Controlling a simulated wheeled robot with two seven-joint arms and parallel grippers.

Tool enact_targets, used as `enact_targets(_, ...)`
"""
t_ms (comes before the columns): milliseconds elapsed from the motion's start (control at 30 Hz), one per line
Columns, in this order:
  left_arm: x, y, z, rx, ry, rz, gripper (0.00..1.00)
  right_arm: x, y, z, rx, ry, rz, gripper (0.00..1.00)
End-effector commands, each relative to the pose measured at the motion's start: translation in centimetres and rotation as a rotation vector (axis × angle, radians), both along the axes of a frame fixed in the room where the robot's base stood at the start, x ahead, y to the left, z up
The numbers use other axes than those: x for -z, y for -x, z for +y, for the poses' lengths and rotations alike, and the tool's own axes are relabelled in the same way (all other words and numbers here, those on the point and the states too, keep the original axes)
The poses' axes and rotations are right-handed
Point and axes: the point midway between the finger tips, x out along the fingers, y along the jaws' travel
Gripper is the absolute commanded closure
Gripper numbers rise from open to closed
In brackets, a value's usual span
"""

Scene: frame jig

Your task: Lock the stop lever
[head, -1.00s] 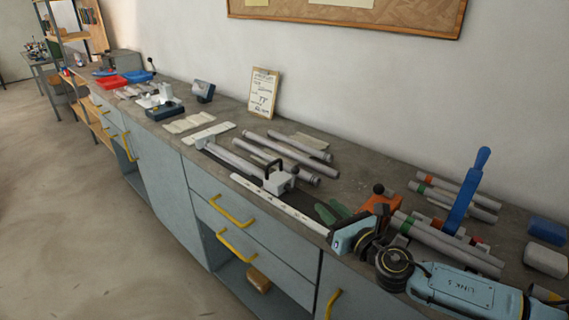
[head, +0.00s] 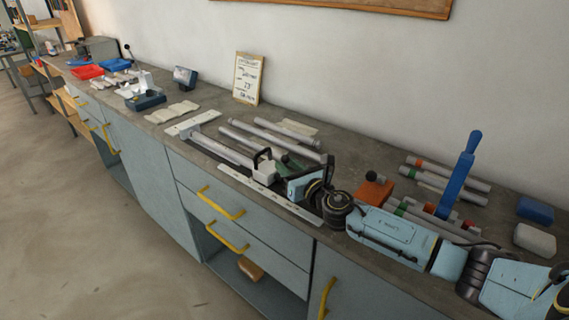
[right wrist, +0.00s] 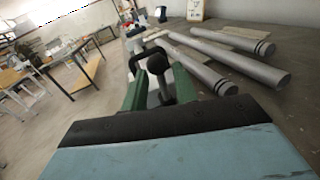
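A white stop block (head: 264,172) with a black loop handle sits on the rail of the jig, beside a white scale strip (head: 252,188). A lever with a black ball knob (right wrist: 157,64) stands at this block; the black loop handle (right wrist: 140,58) shows just behind it. My right gripper (head: 287,166) is at the right side of the block. In the right wrist view its two green fingers (right wrist: 159,88) are apart, with the knob and lever showing between their tips. I cannot tell whether they touch the lever. My left gripper is out of view.
Grey tubes (head: 276,137) lie behind the jig. An orange block (head: 373,190) with a black knob and an upright blue lever (head: 461,175) are to the right. A clipboard (head: 248,78) leans on the wall. The bench's front edge is close to the jig.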

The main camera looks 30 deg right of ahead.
Motion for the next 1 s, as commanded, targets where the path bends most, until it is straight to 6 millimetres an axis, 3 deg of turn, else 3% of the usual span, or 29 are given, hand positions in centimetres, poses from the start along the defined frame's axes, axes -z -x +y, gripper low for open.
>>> enact_targets(200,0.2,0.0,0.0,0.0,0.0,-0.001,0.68,0.1,-1.9,0.2,0.0,0.001,0.0,0.71)
enact_targets(533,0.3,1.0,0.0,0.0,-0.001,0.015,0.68,0.0,-2.1,0.2,-0.001,0.001,0.001,0.71)
enact_targets(767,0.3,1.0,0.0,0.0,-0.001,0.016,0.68,0.0,-2.1,0.2,0.0,0.001,0.001,1.0)
enact_targets(1000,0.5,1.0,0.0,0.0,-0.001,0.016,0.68,0.1,-2.1,0.2,-0.001,0.011,-0.004,1.0)
